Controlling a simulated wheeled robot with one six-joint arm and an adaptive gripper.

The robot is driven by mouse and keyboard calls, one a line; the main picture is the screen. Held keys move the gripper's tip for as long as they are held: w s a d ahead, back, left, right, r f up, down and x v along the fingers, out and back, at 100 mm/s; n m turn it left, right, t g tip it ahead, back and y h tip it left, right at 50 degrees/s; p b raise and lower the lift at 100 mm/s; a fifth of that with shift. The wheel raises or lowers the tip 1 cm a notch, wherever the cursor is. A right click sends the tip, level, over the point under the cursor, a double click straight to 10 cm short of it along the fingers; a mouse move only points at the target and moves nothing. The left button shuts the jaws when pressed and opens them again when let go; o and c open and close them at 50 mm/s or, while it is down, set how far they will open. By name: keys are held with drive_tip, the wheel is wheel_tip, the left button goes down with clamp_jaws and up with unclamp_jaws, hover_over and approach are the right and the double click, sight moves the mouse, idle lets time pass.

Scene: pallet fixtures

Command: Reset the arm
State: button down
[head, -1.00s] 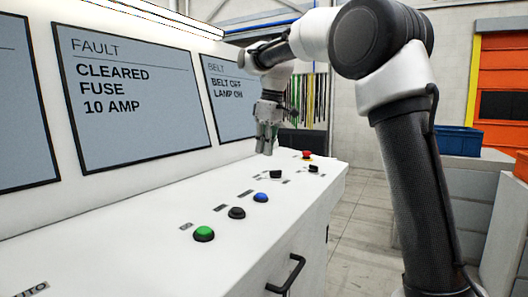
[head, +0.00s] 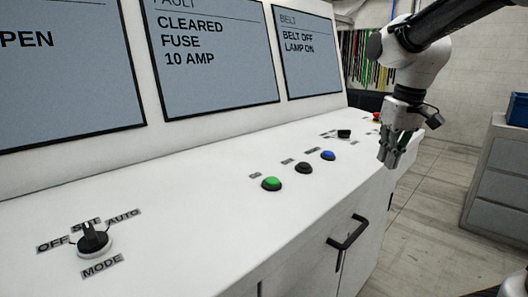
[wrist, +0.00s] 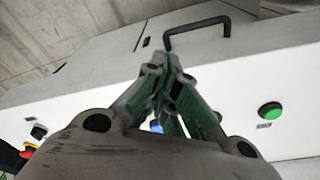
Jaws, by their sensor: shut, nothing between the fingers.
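My gripper (head: 389,161) hangs from my arm at the right end of the white console, in the head view just off its front edge. Its fingers point down and are shut with nothing between them. The wrist view shows the closed fingers (wrist: 165,75) in the middle, with the console behind them. My arm reaches in from the upper right of the head view.
The console (head: 190,200) carries a green button (head: 271,184), a black button (head: 304,168), a blue button (head: 328,155), a mode knob (head: 92,240) and a black switch (head: 344,134). A black handle (head: 348,232) juts from its front. Open floor (head: 420,220) lies right.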

drive_tip(key=s+d+f+m+t, duration=0.1)
drive_tip(key=s+d, duration=0.2)
drive_tip(key=s, duration=0.5)
drive_tip(key=s+d+f+m+t, duration=0.1)
drive_tip(key=s+d, duration=0.2)
drive_tip(key=s, duration=0.6)
drive_tip(key=shift+f+h, duration=0.3)
drive_tip(key=shift+f, duration=0.1)
drive_tip(key=shift+s+d, duration=0.1)
